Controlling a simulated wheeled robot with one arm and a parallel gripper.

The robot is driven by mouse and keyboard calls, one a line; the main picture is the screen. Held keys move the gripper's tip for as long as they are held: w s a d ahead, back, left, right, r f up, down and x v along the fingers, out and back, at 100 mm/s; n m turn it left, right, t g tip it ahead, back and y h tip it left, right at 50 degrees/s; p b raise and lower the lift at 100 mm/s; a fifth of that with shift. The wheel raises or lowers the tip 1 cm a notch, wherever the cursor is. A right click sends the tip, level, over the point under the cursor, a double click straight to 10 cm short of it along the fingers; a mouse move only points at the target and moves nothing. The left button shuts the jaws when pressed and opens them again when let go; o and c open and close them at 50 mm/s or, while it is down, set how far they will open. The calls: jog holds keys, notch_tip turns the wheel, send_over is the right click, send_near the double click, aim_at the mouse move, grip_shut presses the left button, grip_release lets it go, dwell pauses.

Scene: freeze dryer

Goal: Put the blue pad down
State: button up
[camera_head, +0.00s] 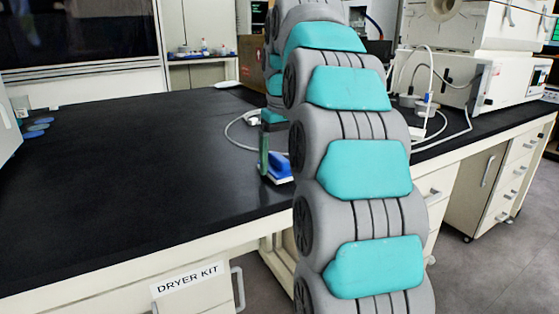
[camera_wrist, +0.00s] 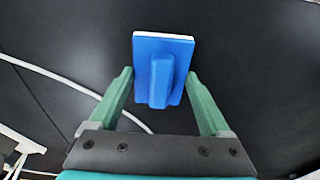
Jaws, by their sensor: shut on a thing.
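The blue pad (camera_head: 281,165) has a blue block-shaped grip and a thin white layer along its edge. In the head view it is low over the black bench top, near the front edge and partly hidden by my arm. I cannot tell whether it touches the bench. In the wrist view the pad (camera_wrist: 176,85) lies between the green fingers. My gripper (camera_wrist: 160,73) is shut on the pad, with a fingertip at each side. In the head view my gripper (camera_head: 265,155) points down, mostly behind my arm.
The black bench top (camera_head: 120,170) is wide and clear to the left. A white cable (camera_head: 237,130) curves over the bench near the pad. Several blue discs (camera_head: 38,125) lie at the far left. White equipment (camera_head: 510,85) stands at the right. A "DRYER KIT" drawer (camera_head: 190,285) is below the front edge.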

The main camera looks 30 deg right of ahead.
jog(key=shift+f, duration=0.1)
jog(key=shift+f, duration=0.1)
jog(key=o, duration=1.3)
jog(key=shift+c, duration=0.2)
jog(key=shift+f+b, duration=0.1)
jog(key=shift+b, duration=0.2)
